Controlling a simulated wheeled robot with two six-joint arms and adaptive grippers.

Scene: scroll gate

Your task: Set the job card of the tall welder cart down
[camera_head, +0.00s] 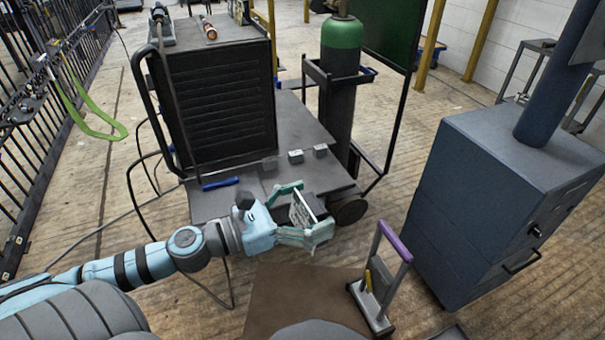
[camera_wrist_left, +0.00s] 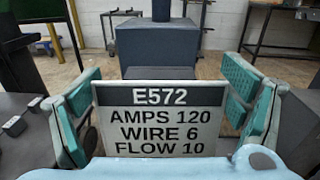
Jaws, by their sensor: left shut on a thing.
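My left gripper (camera_head: 309,214) is shut on the job card (camera_head: 301,211), at the front edge of the tall welder cart's deck (camera_head: 305,122). In the left wrist view the card (camera_wrist_left: 160,122) stands between the two teal fingers, its face toward the camera. It reads E572, AMPS 120, WIRE 6, FLOW 10. I cannot tell whether its lower edge touches anything. The cart carries a dark louvred welder (camera_head: 222,105) and a green-topped gas cylinder (camera_head: 342,75). My right gripper is in neither view.
Small grey blocks (camera_head: 296,156) and a blue-handled item (camera_head: 220,184) lie on the deck. A purple-handled stand (camera_head: 380,280) is on the floor at front right. A blue-grey cabinet (camera_head: 490,200) stands at right. A barred gate (camera_head: 40,130) runs along the left.

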